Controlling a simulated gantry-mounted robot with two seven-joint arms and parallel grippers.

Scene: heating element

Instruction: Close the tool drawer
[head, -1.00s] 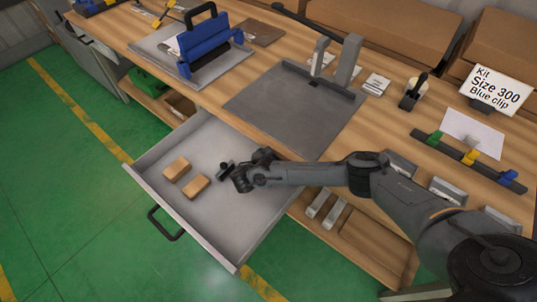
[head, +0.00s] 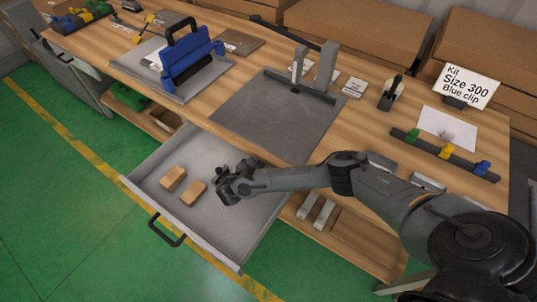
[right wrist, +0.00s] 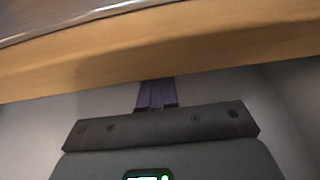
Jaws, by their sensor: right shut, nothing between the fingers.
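The grey tool drawer (head: 151,203) is pulled well out from under the workbench. Its black handle (head: 167,231) is on the front panel, facing the lower left. Two tan blocks, one (head: 173,179) farther left and one (head: 193,192) closer to my arm, lie on the drawer floor. My right gripper (head: 232,183) is over the drawer's interior, right of the blocks and behind the front panel. In the right wrist view its fingers (right wrist: 157,95) are together and empty, with pale drawer surfaces around them. My left gripper is not in view.
The wooden workbench edge (right wrist: 160,55) crosses the right wrist view close to the gripper. A grey plate (head: 275,118) and a blue-clamped fixture (head: 188,58) are on the bench. Two metal bars (head: 315,208) lie on a lower shelf. The green floor before the drawer is clear.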

